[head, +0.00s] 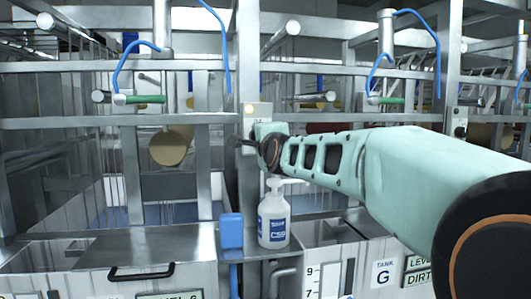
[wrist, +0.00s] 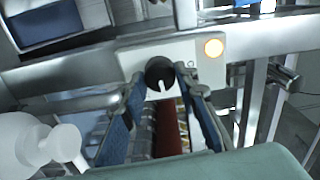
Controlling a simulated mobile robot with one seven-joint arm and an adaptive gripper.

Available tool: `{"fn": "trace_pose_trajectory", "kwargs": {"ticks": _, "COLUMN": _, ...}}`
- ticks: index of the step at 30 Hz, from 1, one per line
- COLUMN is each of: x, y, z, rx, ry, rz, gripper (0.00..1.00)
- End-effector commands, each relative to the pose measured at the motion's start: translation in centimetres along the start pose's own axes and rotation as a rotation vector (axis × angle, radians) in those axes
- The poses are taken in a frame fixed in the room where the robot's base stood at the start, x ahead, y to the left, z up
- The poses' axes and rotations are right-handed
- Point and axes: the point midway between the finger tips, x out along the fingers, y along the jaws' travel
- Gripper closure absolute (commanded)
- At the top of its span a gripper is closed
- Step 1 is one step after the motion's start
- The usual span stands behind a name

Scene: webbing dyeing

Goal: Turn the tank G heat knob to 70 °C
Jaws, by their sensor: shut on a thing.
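The heat knob (wrist: 158,70) is a round black dial with a white pointer mark, on a pale metal panel (wrist: 190,57) in the wrist view. The pointer faces roughly down in that picture. My gripper (wrist: 160,75) has its two blue-padded fingertips on either side of the knob and is shut on it. No temperature scale is readable. In the head view my gripper (head: 249,143) reaches left to the post with the control panel (head: 258,112) and hides the knob. The tank G label (head: 383,274) is at the lower right.
A lit amber lamp (wrist: 213,48) sits beside the knob. A white C59 bottle (head: 273,222) and a blue block (head: 231,231) stand below my gripper. Metal rails and posts surround the arm. A dark-handled lid (head: 100,270) is at the lower left.

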Motion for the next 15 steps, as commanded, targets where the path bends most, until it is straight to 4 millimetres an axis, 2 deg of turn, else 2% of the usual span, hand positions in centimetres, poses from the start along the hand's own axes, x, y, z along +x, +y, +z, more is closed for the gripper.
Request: {"fn": "trace_pose_trajectory", "kwargs": {"ticks": 15, "x": 0.01, "y": 0.03, "z": 0.07, "rx": 0.444, "ry": -0.001, "rz": -0.001, "gripper": 0.97}}
